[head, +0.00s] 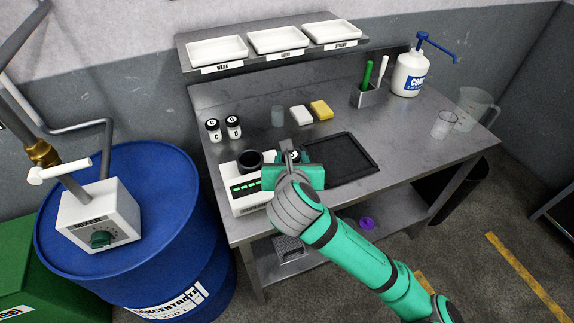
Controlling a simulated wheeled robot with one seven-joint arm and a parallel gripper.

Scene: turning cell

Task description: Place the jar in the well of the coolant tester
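The coolant tester (240,203) is a white box with a green display at the front left of the bench. Its well (249,160) is a dark round ring on top and looks empty. My gripper (292,158) is just right of the well, above the bench between the tester and the black tray. A small jar (292,155) with a dark lid and a pale round mark shows between its fingers, which look shut on it. The gripper body hides most of this jar. Two similar dark-lidded jars, one (213,130) left of the other (234,127), stand upright behind the tester.
A black tray (362,145) lies right of my gripper. Behind are a clear beaker (278,116), a white block (301,115) and a yellow sponge (321,110). A blue drum (130,185) with a mixer box stands left of the bench.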

